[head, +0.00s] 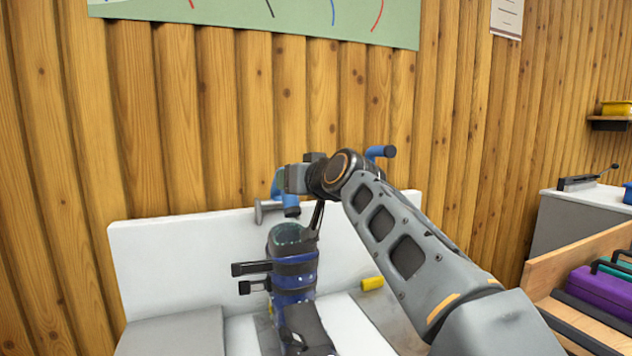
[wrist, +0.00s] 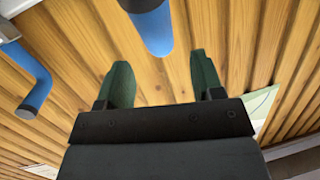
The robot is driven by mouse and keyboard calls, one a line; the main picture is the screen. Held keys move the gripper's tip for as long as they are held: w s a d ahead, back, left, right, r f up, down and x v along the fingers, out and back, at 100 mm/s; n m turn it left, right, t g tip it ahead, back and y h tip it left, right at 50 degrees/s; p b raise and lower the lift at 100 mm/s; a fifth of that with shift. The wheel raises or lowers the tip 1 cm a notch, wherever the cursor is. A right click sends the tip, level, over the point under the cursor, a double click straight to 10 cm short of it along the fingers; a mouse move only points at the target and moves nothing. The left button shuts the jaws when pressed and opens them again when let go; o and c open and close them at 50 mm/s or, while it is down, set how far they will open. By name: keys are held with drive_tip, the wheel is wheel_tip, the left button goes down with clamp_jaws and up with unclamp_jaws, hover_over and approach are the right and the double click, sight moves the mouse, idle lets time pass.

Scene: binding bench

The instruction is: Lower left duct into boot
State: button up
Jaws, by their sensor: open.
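The left duct (head: 278,190) is a blue tube above the boot, partly hidden by my gripper in the head view. In the wrist view the left duct (wrist: 152,28) hangs just beyond and between my fingertips, and no contact shows. My gripper (wrist: 160,65) is open and empty, with two green fingers. The dark blue boot (head: 292,275), with black buckles, stands upright on the bench below the left duct. The right duct (head: 381,152) is a bent blue tube behind my arm; it also shows at the left of the wrist view (wrist: 38,92).
A white panel (head: 170,250) stands behind the boot, before the wooden wall. A yellow block (head: 372,284) lies right of the boot. A purple case (head: 600,292) sits in a wooden tray at the right. A grey bench (head: 580,225) stands at the back right.

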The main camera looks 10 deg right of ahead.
drive_tip(key=v, duration=0.9)
